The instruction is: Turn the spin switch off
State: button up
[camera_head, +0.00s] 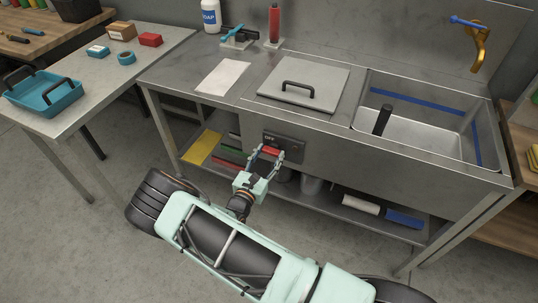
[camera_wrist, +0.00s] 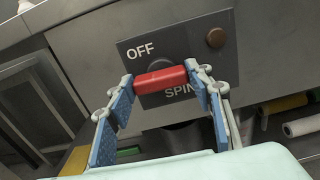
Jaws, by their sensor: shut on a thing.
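The spin switch (camera_wrist: 161,80) is a red bar handle on a dark panel (camera_wrist: 215,22) marked OFF and SPIN. In the wrist view the bar lies nearly level, tilted slightly up to the right, between the two labels. My gripper (camera_wrist: 164,86) has a blue-padded finger at each end of the red bar and is shut on it. In the head view the red switch (camera_head: 270,150) shows at the front of the sink unit, with my gripper (camera_head: 269,155) around it. The switch's base is partly hidden behind the bar.
A brown round button (camera_wrist: 216,38) sits on the panel's upper right. Above is a steel counter with a lidded square (camera_head: 322,75) and a sink basin (camera_head: 440,135). A lower shelf holds a white roll (camera_head: 360,204) and a blue item (camera_head: 404,218).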

jog(key=m, duration=0.4)
jog(key=m+b, duration=0.1)
jog(key=m, duration=0.3)
jog(key=shift+d+m, duration=0.1)
jog(key=shift+m, duration=0.2)
jog(key=m, duration=0.4)
jog(key=shift+m+b, duration=0.3)
jog(key=shift+b, duration=0.05)
jog(key=m+b, duration=0.1)
jog(key=m, duration=0.3)
jog(key=shift+s+d, duration=0.1)
jog(key=shift+m, duration=0.3)
jog(key=o, duration=1.2)
jog(key=shift+c, duration=0.2)
